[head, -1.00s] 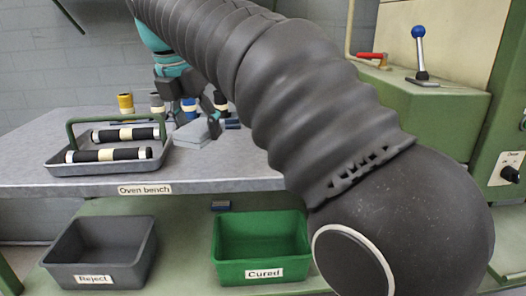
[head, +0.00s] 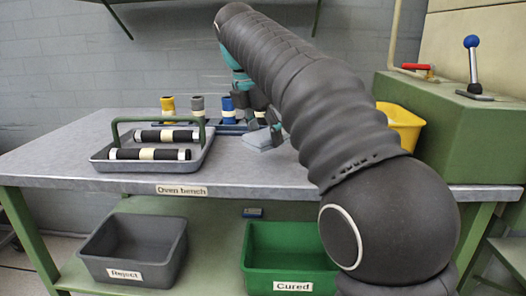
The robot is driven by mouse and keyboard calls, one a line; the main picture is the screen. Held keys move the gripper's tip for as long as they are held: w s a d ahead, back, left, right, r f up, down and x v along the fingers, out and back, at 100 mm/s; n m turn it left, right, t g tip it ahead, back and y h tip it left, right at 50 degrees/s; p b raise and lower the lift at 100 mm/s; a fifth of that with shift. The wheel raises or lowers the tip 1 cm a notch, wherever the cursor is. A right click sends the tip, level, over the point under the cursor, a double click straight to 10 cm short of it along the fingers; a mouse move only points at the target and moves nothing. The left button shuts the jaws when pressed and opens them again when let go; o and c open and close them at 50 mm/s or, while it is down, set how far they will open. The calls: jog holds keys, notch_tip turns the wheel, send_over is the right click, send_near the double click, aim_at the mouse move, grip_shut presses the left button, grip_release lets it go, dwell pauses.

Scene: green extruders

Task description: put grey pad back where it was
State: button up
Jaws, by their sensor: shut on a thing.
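The grey pad (head: 263,140) is a flat, light grey block at the back of the oven bench, right of the tray. My gripper (head: 266,127) comes down over it from above and is shut on it. The arm hides part of the gripper and the bench to the right. I cannot tell whether the pad touches the bench top or hangs slightly above it.
A grey tray (head: 99,160) with a green handle holds two black rollers (head: 150,154). Yellow, grey and blue cylinders (head: 168,104) stand behind. A yellow bin (head: 404,125) is right of my arm. Reject (head: 128,252) and Cured (head: 290,262) bins sit below. Bench front is clear.

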aim_at(262, 163)
jog(key=shift+w+a+f, duration=0.4)
jog(key=shift+w, duration=0.05)
jog(key=shift+f+b, duration=0.8)
jog(key=shift+f, duration=1.15)
jog(key=shift+f, duration=0.15)
jog(key=o, duration=1)
jog(key=p+v, duration=0.3)
jog(key=v, duration=0.7)
jog(key=shift+w, duration=0.1)
jog(key=shift+v, duration=1.2)
